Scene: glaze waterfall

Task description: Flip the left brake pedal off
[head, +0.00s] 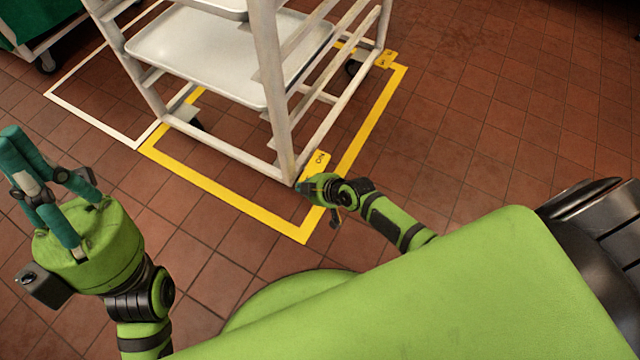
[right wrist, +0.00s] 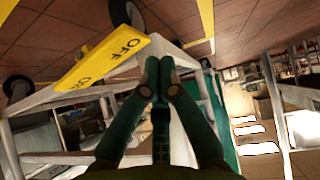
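A yellow brake pedal (head: 318,160) sits at the near bottom corner of the white rack. In the right wrist view a yellow pedal (right wrist: 104,60) shows with black "OFF" lettering at its upper end and more lettering lower down. My right gripper (head: 308,187) is low, beside that corner. In the right wrist view its teal fingers (right wrist: 158,66) come together just right of the pedal, with nothing visible held between them. I cannot tell if they touch the rack frame. A second yellow pedal (head: 387,59) is at the far right corner. My left gripper (head: 45,180) is raised at the left, away from the rack.
The white rack (head: 215,149) stands on wheels inside a yellow floor outline (head: 225,193), with trays (head: 220,55) on it. A white outline (head: 80,104) lies to its left. A green cart (head: 30,25) is at the upper left. The tiled floor at right is clear.

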